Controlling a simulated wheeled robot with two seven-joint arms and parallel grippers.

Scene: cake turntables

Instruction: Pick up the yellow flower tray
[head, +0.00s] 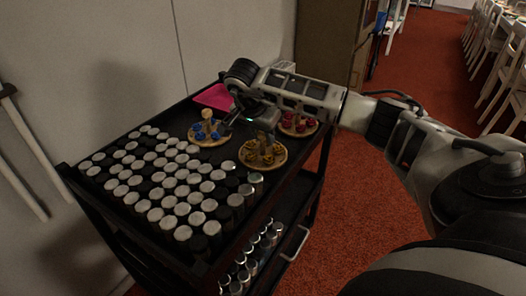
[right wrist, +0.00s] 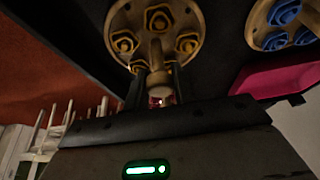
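The yellow flower tray (head: 263,152) is a round wooden plate with several yellow flower shapes around a central wooden post. It stands on the right part of the cart's black top. In the right wrist view the tray (right wrist: 190,20) is at the top, with its post (right wrist: 157,58) pointing toward the camera. My right gripper (right wrist: 157,90) has its dark fingers on either side of the post's knobbed end, and they look apart. In the head view my right gripper (head: 244,118) is just above and behind the tray, partly hidden by its own wrist. My left gripper is out of view.
A blue flower tray (head: 209,138) stands to the left and a red one (head: 298,127) behind right. Many silver and dark cylinders (head: 160,180) fill the cart's front left. A wall borders the cart's left side; red carpet is right.

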